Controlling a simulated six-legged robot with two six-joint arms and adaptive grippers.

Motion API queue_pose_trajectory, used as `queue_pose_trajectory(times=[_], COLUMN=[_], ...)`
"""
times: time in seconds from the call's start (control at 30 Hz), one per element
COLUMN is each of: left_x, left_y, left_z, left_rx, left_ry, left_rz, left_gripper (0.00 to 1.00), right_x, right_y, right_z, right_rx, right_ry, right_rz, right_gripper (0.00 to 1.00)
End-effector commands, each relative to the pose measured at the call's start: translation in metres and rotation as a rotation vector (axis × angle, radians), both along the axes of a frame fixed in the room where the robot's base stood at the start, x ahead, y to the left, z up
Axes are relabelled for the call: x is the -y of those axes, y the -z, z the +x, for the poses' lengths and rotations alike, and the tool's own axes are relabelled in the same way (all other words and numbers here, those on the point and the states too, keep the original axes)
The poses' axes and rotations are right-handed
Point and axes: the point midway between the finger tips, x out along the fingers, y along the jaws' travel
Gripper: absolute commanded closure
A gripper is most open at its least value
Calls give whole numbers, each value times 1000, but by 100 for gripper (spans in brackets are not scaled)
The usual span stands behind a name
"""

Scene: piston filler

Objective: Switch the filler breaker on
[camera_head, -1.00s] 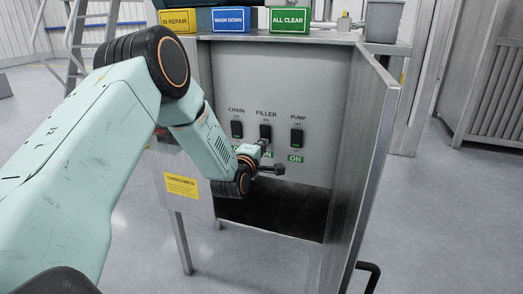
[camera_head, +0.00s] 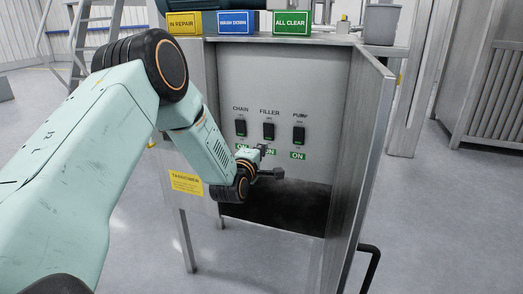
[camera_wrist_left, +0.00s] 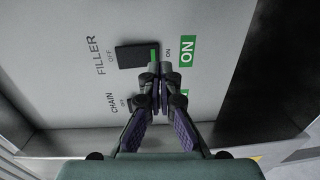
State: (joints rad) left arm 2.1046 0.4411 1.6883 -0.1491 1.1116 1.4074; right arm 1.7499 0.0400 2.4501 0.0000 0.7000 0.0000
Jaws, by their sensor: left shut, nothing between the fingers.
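The filler breaker (camera_head: 269,131) is a black switch in the middle of three on the grey panel, under the label FILLER. In the left wrist view the filler breaker (camera_wrist_left: 133,56) shows a green strip at its ON end. My left gripper (camera_head: 263,148) is shut and empty, just below the breaker in the head view. My right gripper is not in view.
The chain breaker (camera_head: 240,128) and pump breaker (camera_head: 299,135) flank the filler breaker. The open cabinet door (camera_head: 362,150) stands at the right. Yellow, blue and green signs and a grey bucket (camera_head: 382,24) are on top.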

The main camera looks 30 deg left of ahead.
Motion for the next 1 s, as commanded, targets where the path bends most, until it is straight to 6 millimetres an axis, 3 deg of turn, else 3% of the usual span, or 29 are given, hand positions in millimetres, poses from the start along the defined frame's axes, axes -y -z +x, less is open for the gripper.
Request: queue_pose_trajectory(times=[0.5,1.0], left_x=[20,23], left_y=[10,12], left_z=[-82,-95], left_rx=[-3,1], left_ry=[0,0], left_rz=[-1,0], left_gripper=[100,100], right_x=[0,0], right_y=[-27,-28], right_z=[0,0], right_rx=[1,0], right_ry=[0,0], right_rz=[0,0], right_gripper=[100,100])
